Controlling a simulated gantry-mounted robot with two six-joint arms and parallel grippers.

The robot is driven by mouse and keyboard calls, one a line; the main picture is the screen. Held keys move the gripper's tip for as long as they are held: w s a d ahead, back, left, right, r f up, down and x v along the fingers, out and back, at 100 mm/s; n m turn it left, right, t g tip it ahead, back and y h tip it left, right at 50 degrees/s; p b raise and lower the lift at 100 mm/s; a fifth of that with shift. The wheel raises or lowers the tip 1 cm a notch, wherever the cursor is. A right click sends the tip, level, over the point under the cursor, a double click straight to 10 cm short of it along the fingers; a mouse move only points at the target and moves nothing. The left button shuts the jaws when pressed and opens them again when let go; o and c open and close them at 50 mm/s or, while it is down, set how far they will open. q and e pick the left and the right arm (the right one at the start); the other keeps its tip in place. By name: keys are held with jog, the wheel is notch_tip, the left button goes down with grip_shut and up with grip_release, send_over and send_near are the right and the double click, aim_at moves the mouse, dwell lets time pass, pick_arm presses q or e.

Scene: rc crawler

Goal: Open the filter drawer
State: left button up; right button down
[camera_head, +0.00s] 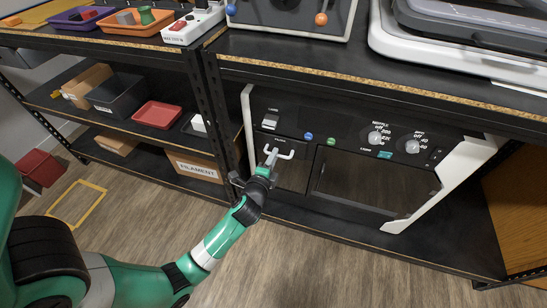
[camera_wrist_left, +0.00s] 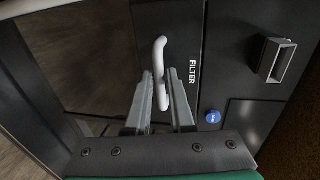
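The filter drawer front (camera_head: 292,174) is a dark panel at the left of the machine under the black shelf, and it looks flush with the frame. Its white bar handle (camera_head: 284,151) is at the panel's top. In the left wrist view the handle (camera_wrist_left: 160,62) stands beside the word FILTER on the dark drawer front (camera_wrist_left: 183,25). My left gripper (camera_head: 270,160) is at the handle. In the left wrist view its two fingers (camera_wrist_left: 161,85) are apart, with the lower part of the handle between them. I cannot tell whether either finger touches it. My right gripper is not in view.
The machine's control panel (camera_head: 350,128) has knobs and buttons to the right of the handle; a blue button (camera_wrist_left: 213,116) shows close by. A shelf post (camera_head: 215,100) stands left of the machine. The wooden floor (camera_head: 300,265) in front is clear.

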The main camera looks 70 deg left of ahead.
pick_arm(q)
grip_shut()
dwell(1.1)
